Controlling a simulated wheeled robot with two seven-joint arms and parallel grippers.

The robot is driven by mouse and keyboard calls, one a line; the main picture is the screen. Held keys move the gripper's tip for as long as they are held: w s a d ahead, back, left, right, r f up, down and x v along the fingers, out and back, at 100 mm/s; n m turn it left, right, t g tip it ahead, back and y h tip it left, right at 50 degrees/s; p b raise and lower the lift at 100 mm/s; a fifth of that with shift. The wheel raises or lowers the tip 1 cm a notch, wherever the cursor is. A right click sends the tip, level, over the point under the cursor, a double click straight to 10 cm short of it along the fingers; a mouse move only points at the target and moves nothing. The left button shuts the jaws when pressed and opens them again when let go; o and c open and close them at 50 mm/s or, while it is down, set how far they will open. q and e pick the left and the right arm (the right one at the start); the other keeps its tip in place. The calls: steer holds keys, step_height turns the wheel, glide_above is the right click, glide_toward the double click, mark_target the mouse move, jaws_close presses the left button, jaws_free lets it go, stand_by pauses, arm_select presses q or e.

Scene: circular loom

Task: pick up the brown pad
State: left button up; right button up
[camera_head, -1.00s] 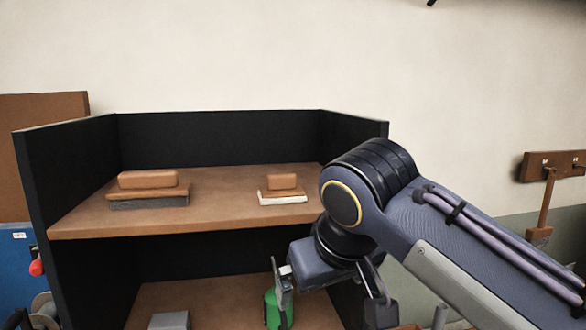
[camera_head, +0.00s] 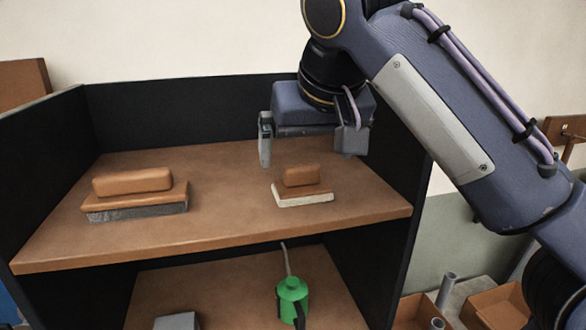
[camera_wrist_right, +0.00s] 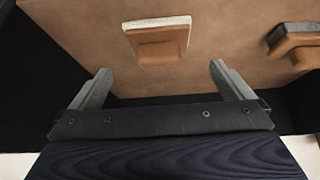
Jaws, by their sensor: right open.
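Two brown-topped, block-like pads lie on the upper shelf (camera_head: 230,215). The larger pad, with a grey underside (camera_head: 135,193), is at the left. The smaller pad, with a white underside (camera_head: 302,187), is at the right. My right gripper (camera_head: 308,153) is open and empty, above and a little behind the smaller pad, not touching it. In the right wrist view the smaller pad (camera_wrist_right: 158,42) shows ahead between the open fingers (camera_wrist_right: 160,72). The larger pad (camera_wrist_right: 297,45) is at the right edge there. My left gripper is not in view.
Black walls (camera_head: 195,115) enclose the shelf at the back and sides. The shelf between the two pads is clear. The lower shelf holds a green bottle (camera_head: 292,294) and a grey block (camera_head: 176,321). Brown bins (camera_head: 495,304) stand at the lower right.

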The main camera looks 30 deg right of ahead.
mark_target(302, 166)
steer(key=shift+w+x, duration=0.2)
steer(key=shift+x, duration=1.05)
steer(key=shift+d+f, duration=0.1)
steer(key=shift+f, duration=0.05)
steer(key=x, duration=0.4)
steer(key=shift+w+d, duration=0.1)
steer(key=shift+w, duration=0.15)
steer(key=shift+w+f, duration=0.2)
steer(key=shift+f, duration=0.05)
steer(key=c, duration=0.9)
steer(key=shift+c, duration=0.2)
step_height(302, 166, up, 9)
steer(key=shift+f, duration=0.15)
steer(key=shift+r, duration=0.7)
